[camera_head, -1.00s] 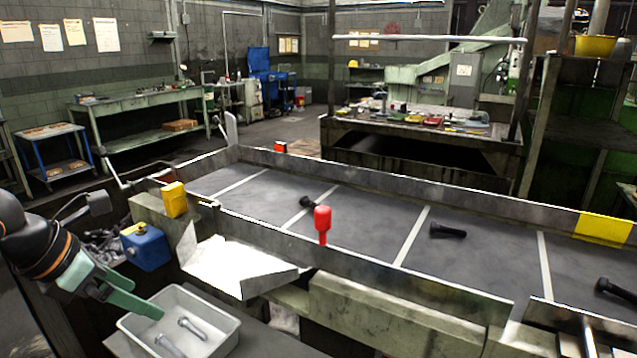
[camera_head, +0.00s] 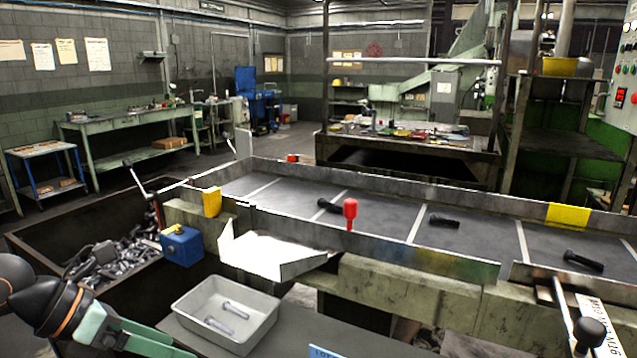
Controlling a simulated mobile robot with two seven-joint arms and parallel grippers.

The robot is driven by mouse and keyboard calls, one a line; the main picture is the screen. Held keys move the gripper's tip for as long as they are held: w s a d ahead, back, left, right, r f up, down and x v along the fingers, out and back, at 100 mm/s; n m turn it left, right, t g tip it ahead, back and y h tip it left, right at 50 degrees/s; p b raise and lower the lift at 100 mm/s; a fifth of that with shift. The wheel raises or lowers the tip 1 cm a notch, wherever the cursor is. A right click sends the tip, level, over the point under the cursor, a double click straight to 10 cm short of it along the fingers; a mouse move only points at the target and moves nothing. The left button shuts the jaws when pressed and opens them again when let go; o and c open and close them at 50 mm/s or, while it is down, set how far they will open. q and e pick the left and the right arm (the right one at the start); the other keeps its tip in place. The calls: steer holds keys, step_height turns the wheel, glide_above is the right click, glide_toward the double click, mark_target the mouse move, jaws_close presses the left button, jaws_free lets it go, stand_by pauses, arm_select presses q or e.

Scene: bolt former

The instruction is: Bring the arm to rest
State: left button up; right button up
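My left gripper (camera_head: 152,338) is at the lower left, with its green fingers pointing right. The fingers look apart, with nothing seen between them, and their lower ends come close to the frame's bottom edge. It is to the left of and in front of a grey tray (camera_head: 262,330), clear of it. Two bolts lie in the tray: one bolt (camera_head: 234,309) further back and another bolt (camera_head: 218,325) nearer. My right gripper is not in view.
Dark bolts lie apart on the conveyor (camera_head: 385,215): one bolt (camera_head: 443,221) mid-belt, others either side. A red-topped post (camera_head: 350,209), white chute (camera_head: 265,252) and blue box (camera_head: 182,246) stand along its near side. A scrap bin (camera_head: 50,248) is at left.

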arm_select(q)
steer(key=d+r+n+h+p, duration=0.25)
steer(key=d+n+h, duration=0.25)
steer(key=d+h, duration=0.4)
steer(key=w+a+f+n+t+y+p, duration=0.15)
steer(key=f+n+t+y, duration=0.5)
steer(key=n, duration=0.65)
steer(key=a+f+n+t+y+p, duration=0.25)
steer(key=f+n+t+y, duration=0.45)
steer(key=n, duration=0.7)
steer(key=s+d+f+n+g+p, duration=0.2)
steer(key=s+f+n+g, duration=0.6)
steer(key=s+f, duration=0.7)
step_height(320, 180, down, 2)
steer(key=shift+d+f+g+y, duration=0.1)
steer(key=shift+d+g+y, duration=0.35)
steer(key=shift+g, duration=0.1)
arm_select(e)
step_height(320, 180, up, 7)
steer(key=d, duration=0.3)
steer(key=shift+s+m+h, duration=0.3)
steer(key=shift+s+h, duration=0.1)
arm_select(q)
steer(key=shift+w, duration=0.1)
